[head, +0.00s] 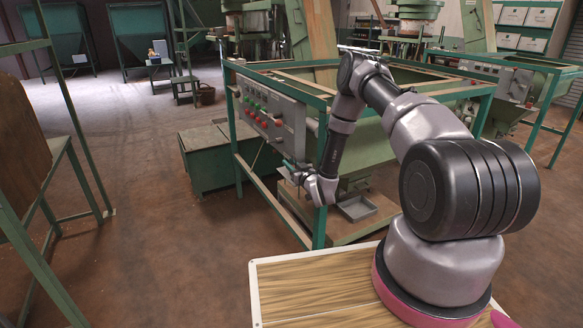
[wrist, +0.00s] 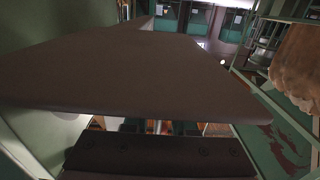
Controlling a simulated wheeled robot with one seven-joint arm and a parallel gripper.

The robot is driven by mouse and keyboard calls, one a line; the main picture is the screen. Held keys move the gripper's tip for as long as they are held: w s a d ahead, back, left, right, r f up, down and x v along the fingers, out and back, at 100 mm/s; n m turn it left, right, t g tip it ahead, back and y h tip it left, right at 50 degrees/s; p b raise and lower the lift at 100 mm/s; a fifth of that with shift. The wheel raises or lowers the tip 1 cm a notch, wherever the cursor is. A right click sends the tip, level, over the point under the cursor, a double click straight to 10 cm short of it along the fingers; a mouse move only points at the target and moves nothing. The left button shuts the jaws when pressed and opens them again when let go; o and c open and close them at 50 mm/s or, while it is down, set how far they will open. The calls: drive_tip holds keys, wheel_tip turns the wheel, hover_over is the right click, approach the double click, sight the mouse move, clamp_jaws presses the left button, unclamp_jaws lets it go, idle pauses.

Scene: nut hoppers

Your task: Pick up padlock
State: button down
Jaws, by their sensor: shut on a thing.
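My gripper (head: 290,168) is small in the head view, at the near left corner of the green machine frame, below the control panel (head: 268,112). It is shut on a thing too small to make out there. In the wrist view a large dark brown slab-like surface (wrist: 150,75) fills the middle, close to the camera. I cannot tell what it belongs to. It hides the fingertips and whatever is between them. I cannot make out a padlock clearly in either view.
The green machine frame's front leg (head: 320,228) stands right beside my gripper. A grey metal tray (head: 357,208) sits low behind it. A green box (head: 212,160) stands to the left. The brown floor (head: 140,190) farther left is open. A green stand (head: 68,150) edges the far left.

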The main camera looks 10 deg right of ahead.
drive_tip(key=shift+s+r, duration=0.1)
drive_tip(key=shift+r, duration=0.2)
wheel_tip(320, 180, up, 7)
drive_tip(key=s+a, duration=0.4)
drive_tip(key=s, duration=0.4)
drive_tip(key=s+a, duration=0.5)
drive_tip(key=s, duration=0.4)
drive_tip(key=shift+s+f, duration=0.3)
drive_tip(key=shift+f, duration=0.1)
